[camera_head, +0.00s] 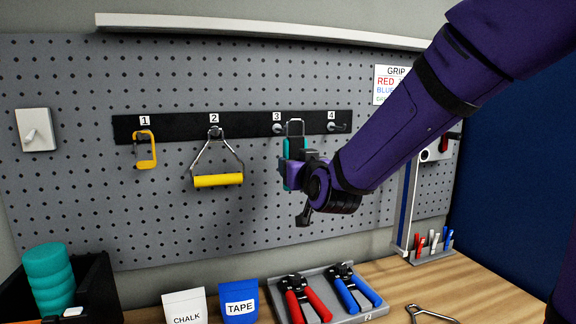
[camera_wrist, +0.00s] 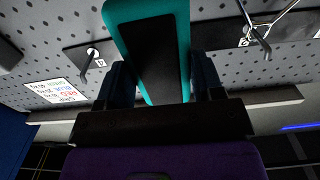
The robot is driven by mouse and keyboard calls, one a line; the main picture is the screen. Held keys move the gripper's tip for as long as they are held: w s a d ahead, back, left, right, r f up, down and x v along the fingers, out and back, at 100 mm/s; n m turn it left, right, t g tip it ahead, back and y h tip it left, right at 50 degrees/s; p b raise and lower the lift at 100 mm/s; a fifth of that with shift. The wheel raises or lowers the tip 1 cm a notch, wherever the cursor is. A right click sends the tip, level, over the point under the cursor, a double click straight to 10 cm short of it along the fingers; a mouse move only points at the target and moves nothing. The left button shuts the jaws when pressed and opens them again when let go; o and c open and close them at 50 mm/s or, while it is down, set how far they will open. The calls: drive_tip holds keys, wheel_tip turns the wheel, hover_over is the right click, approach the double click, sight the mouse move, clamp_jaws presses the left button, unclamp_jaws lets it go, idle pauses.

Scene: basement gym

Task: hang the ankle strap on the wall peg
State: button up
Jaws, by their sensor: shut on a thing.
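The ankle strap (camera_head: 294,147) is teal with a black pad and a metal ring at its top. My gripper (camera_head: 296,172) is shut on its lower part and holds it upright in front of the pegboard. The ring overlaps wall peg 3 (camera_head: 278,128) in the head view; I cannot tell whether it is around the peg or in front of it. In the wrist view the strap (camera_wrist: 152,55) fills the space between my fingers (camera_wrist: 160,88) and hides peg 3. Peg 4 (camera_head: 337,126) is bare and also shows in the wrist view (camera_wrist: 86,67).
A yellow carabiner (camera_head: 146,150) hangs on peg 1 and a yellow-gripped handle (camera_head: 217,180) on peg 2, left of the strap. Below, the wooden bench (camera_head: 393,285) carries chalk and tape bags, a tray of hand grippers (camera_head: 321,275) and a black bin (camera_head: 97,281).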

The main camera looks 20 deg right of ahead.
drive_tip(key=w+f, duration=0.2)
drive_tip(key=w, duration=0.9)
idle(1.4)
drive_tip(key=shift+w+f, duration=0.15)
idle(0.4)
drive_tip(key=o, duration=1.1)
drive_tip(key=shift+c, duration=0.2)
